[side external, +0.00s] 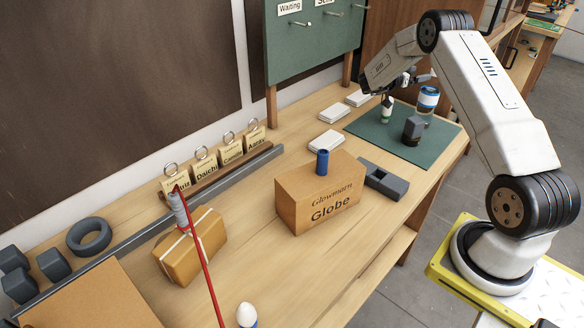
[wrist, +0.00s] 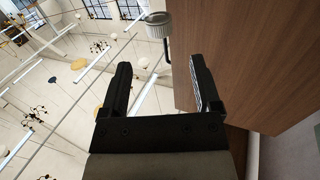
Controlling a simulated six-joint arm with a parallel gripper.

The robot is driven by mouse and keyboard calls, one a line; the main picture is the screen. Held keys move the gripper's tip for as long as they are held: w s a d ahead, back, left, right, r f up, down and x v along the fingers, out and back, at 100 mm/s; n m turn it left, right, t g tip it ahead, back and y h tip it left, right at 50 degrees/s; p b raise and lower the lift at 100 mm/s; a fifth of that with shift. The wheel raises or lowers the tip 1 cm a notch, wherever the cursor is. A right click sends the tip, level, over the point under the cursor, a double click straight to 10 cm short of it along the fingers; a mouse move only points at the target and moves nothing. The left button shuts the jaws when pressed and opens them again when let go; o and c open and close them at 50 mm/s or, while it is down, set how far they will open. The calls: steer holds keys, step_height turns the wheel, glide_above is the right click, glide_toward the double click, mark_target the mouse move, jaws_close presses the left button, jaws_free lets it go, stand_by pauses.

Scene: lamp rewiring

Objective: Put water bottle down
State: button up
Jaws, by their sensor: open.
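A blue and white container (side external: 428,99), which looks like the water bottle, stands upright at the back right of the green mat (side external: 365,127). A small white and green bottle (side external: 387,109) stands to its left on the mat. My gripper (side external: 409,79) is above and behind these things, small and partly hidden by my wrist in the side view. In the wrist view my gripper (wrist: 160,65) is open, with nothing between its fingers. That view looks up past a brown wood panel (wrist: 265,60) to the ceiling, and no bottle can be made out there.
A green board (side external: 315,40) rises behind. The mat's front left is clear.

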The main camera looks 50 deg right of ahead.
steer(key=shift+v, duration=1.05)
steer(key=shift+w, duration=0.1)
steer(key=w+a+r+n+t+y, duration=0.3)
steer(key=w+a+n+t, duration=0.35)
steer(key=a+t, duration=0.2)
steer(key=w+a+r+n+t+y, duration=0.25)
steer(key=w+a+n+t, duration=0.25)
steer(key=w+a+t, duration=0.4)
steer(key=s+a+f+n+y, duration=0.25)
steer(key=a+n+y, duration=0.35)
steer(key=a, duration=0.8)
steer(key=s+a+f+n+g+y, duration=0.1)
steer(key=s+a+g, duration=0.1)
steer(key=s+a, duration=0.2)
steer(key=s+a+f+n+g+y, duration=0.1)
steer(key=s+a+g+y, duration=0.1)
steer(key=s+a, duration=0.2)
steer(key=s+a+f+n+g+y, duration=0.1)
steer(key=s+a, duration=0.3)
steer(key=s, duration=0.4)
steer(key=shift+g+y, duration=0.45)
steer(key=shift+y, duration=0.1)
steer(key=s+a+f+n+g, duration=0.2)
steer(key=s+f, duration=0.2)
steer(key=s, duration=0.4)
